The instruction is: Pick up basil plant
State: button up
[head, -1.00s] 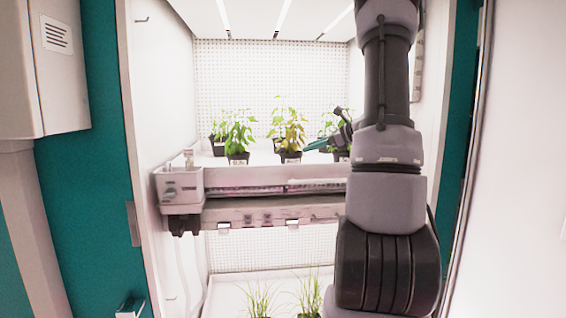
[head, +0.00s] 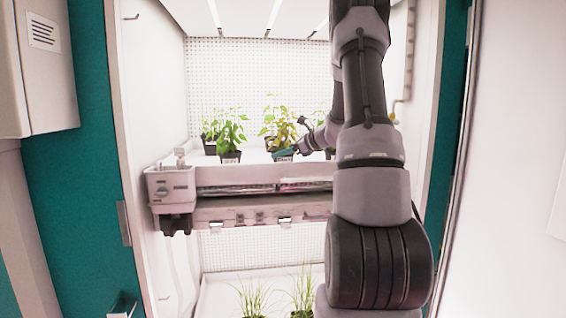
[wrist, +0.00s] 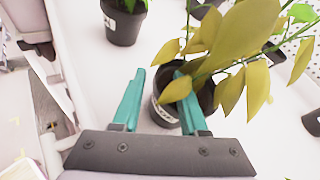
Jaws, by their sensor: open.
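A leafy plant with yellowed leaves (head: 279,124) stands in a black pot on the upper shelf, in the middle of the head view. In the wrist view its leaves (wrist: 235,45) hang over the right side, and its pot (wrist: 161,112) stands upright. My gripper (wrist: 160,74) is open, with its teal fingers pointing at the pot. The left finger is left of the pot and the right finger overlaps it in the picture. I cannot tell if either touches. In the head view my gripper (head: 285,153) is at this pot's front. No label tells which plant is basil.
A green plant (head: 230,132) in a black pot (wrist: 122,24) stands to the left, with another behind it. A plant at the right is partly hidden by my arm. Grassy plants (head: 303,290) stand on the lower shelf. A grey box (head: 170,184) is at the shelf's front left.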

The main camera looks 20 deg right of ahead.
jog(key=c, duration=0.7)
grip_shut()
jog(key=shift+f, duration=0.1)
dwell(0.5)
